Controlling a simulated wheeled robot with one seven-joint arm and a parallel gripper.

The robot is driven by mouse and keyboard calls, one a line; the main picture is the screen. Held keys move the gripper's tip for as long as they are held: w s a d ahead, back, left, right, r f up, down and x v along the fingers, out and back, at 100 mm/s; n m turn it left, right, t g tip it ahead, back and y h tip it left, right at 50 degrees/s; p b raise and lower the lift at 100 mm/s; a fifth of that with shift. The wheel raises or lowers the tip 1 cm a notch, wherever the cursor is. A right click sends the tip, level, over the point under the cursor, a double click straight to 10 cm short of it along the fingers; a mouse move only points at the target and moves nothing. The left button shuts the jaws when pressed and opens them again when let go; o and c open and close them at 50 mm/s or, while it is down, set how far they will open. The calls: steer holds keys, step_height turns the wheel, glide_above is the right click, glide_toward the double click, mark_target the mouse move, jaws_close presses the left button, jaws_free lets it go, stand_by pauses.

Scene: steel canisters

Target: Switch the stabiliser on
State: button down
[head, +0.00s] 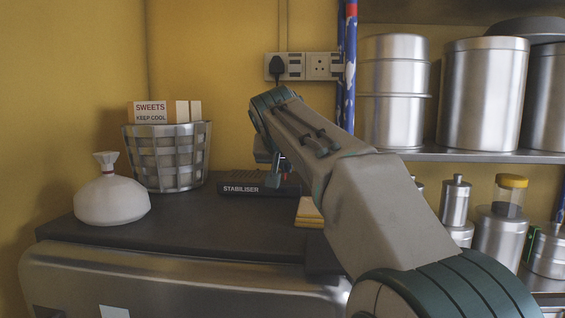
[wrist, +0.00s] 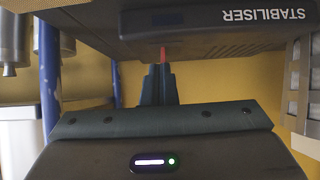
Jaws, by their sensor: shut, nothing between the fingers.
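The stabiliser (head: 240,189) is a dark flat box with white lettering on its front, on the dark top of the steel cabinet. My arm hides its right part in the head view. In the wrist view the stabiliser (wrist: 225,40) is upside down across the top, with a small dark display panel (wrist: 166,19). My gripper (head: 273,180) is at the stabiliser's front. In the wrist view my gripper (wrist: 159,70) is shut and empty, its tips close to a small red part (wrist: 163,54) at the stabiliser. I cannot tell whether they touch, or whether the switch is on.
A steel basket (head: 165,160) with sweets cards and a tied white sack (head: 112,200) stand at left. A yellow item (head: 308,212) lies right of the stabiliser. A black plug (head: 277,68) is in the wall socket. Steel canisters (head: 484,95) fill the right shelves.

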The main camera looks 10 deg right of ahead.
steer(key=shift+w+d+r+p, duration=0.1)
steer(key=shift+w+r+p, duration=0.25)
steer(key=shift+w+p, duration=0.1)
steer(key=shift+w+d+f, duration=0.1)
steer(key=shift+w+f, duration=0.1)
steer(key=shift+w, duration=0.15)
steer(key=shift+r, duration=0.25)
step_height(320, 180, up, 4)
steer(key=p, duration=0.4)
steer(key=shift+w+r, duration=0.1)
steer(key=shift+r, duration=0.05)
steer(key=w+r+v, duration=0.1)
steer(key=v, duration=0.8)
steer(key=shift+d+r+b, duration=0.2)
steer(key=shift+r+b, duration=0.1)
steer(key=shift+r, duration=0.2)
steer(key=shift+s, duration=0.1)
